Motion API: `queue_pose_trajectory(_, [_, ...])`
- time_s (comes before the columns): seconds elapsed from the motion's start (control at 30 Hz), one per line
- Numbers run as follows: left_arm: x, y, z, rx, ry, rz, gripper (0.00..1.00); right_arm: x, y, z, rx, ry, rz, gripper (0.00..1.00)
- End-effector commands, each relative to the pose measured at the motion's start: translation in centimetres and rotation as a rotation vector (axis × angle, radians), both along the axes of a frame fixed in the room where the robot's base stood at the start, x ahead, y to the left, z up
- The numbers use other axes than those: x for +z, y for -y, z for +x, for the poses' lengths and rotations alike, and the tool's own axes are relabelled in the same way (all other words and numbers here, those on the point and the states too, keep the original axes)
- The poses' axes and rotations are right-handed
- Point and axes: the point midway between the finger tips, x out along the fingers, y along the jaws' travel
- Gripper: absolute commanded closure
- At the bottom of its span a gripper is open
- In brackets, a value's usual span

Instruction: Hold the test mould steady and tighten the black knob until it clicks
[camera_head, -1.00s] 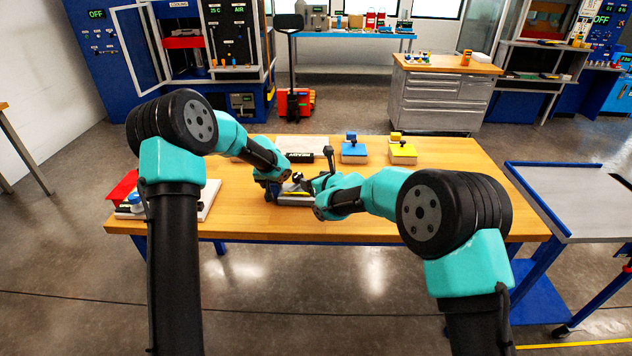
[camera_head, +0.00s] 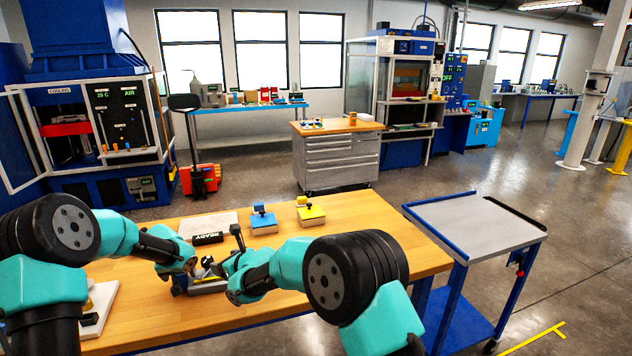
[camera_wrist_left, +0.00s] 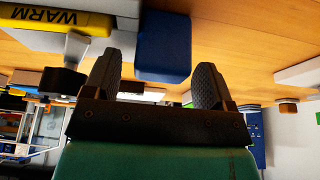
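A small grey and black fixture, seemingly the test mould (camera_head: 207,287), sits on the wooden bench between my two grippers, with a yellow strip along it. My left gripper (camera_head: 188,268) is at its left side; my right gripper (camera_head: 236,292) is at its right side, its fingers too small to read. In the left wrist view my left gripper (camera_wrist_left: 155,85) has its fingers apart, with a blue block (camera_wrist_left: 163,45) beyond the gap and a yellow WARM label (camera_wrist_left: 55,20) at upper left. A dark rounded part (camera_wrist_left: 62,80) there may be the black knob; I cannot tell.
A black READY display (camera_head: 207,238) stands behind the fixture. A blue-topped block (camera_head: 263,222) and a yellow-topped block (camera_head: 311,216) stand to its right. The bench's right end is clear. A grey-topped cart (camera_head: 475,228) stands beyond it.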

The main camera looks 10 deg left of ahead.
Motion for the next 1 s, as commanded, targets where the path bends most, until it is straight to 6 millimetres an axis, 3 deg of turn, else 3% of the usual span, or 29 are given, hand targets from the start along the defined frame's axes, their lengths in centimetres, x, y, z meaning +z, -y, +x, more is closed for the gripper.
queue_pose_trajectory(0.27, [0.0, 0.0, 0.0, 0.0, -0.001, 0.0, 0.19, 0.0, 0.0, 0.0, 0.0, 0.0, 0.0, 0.33])
queue_pose_trajectory(0.47, [1.1, 0.2, -0.4, 0.0, 0.0, 0.0, 0.19, 0.0, 0.0, 0.0, 0.0, 0.0, 0.0, 0.33])
queue_pose_trajectory(1.0, [9.6, 1.5, -3.6, 0.0, 0.002, 0.0, 0.19, 0.0, 0.0, 0.0, 0.0, 0.0, 0.0, 0.33])
